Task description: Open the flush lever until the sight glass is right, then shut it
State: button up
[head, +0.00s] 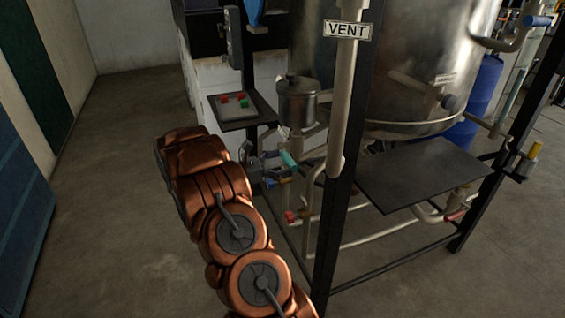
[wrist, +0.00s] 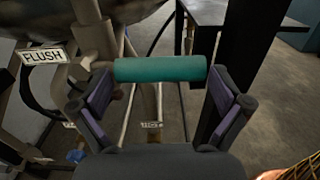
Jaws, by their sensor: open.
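The flush lever appears as a teal cylindrical grip (wrist: 160,69), lying roughly level across the wrist view. A FLUSH sign (wrist: 43,56) hangs to its left. My gripper (wrist: 161,88) is open, with one finger near each end of the teal grip; I cannot tell whether either finger touches it. In the head view the teal grip (head: 289,159) shows just right of my gripper (head: 272,166), low beside the frame and below a small metal pot. I cannot pick out the sight glass for certain in either view.
A large steel tank (head: 420,65) stands behind a dark frame post (head: 339,225) and a pipe with a VENT sign (head: 347,31). A button box (head: 233,105) sits on a small shelf above my gripper. Pipes crowd the lever. Floor (head: 120,210) at left is clear.

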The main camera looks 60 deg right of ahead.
jog(key=shift+c, duration=0.2)
jog(key=c, duration=1.3)
